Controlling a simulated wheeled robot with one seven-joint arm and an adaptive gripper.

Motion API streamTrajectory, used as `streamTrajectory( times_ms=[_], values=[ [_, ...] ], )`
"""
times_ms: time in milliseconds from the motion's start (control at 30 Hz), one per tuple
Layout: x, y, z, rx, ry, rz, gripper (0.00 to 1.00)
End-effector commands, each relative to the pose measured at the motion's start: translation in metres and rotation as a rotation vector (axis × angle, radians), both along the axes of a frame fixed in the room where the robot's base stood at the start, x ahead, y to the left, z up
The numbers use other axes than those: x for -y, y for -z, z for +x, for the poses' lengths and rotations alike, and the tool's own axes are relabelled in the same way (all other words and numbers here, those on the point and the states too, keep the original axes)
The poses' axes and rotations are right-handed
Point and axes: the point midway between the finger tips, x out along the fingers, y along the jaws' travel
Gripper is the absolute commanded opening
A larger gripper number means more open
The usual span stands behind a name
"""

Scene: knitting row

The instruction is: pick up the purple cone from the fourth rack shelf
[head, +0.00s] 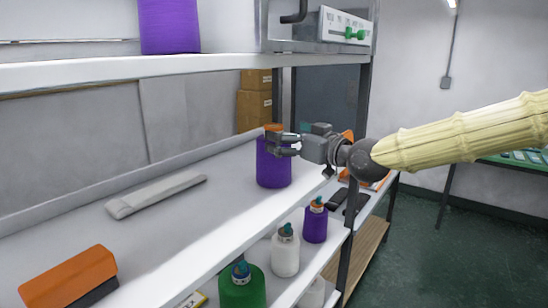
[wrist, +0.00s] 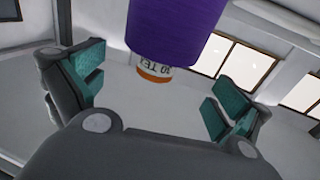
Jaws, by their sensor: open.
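A purple cone (head: 273,165) with an orange top stands upright on the white shelf (head: 175,240) at mid-height, near its far right end. My gripper (head: 284,145) is open at the upper part of this cone, its fingers level with the top. In the wrist view the purple cone (wrist: 176,30) appears upside down, with its orange, lettered tip between the two open teal-padded fingers of my gripper (wrist: 155,84). A gap shows on both sides of the tip. Another purple cone (head: 168,25) is on the shelf above, and a smaller one (head: 316,222) is on the shelf below.
An orange-and-dark brush-like block (head: 70,278) and a pale grey bar (head: 156,194) lie on the same shelf. White (head: 285,255) and green (head: 242,290) cones stand below. A dark rack post (head: 347,262) is right of the cone. Cardboard boxes (head: 254,100) are behind.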

Motion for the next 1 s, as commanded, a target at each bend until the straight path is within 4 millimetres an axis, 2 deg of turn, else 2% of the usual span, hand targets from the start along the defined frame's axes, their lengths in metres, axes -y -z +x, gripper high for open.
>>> streamTrajectory(
  times_ms=[500,867,1000],
  values=[
    [-0.029,-0.002,0.037,-0.001,-0.004,-0.001,1.0],
    [-0.034,-0.001,0.041,0.0,-0.004,0.0,1.0],
    [-0.034,-0.001,0.041,0.0,-0.004,0.0,0.78]
  ],
)
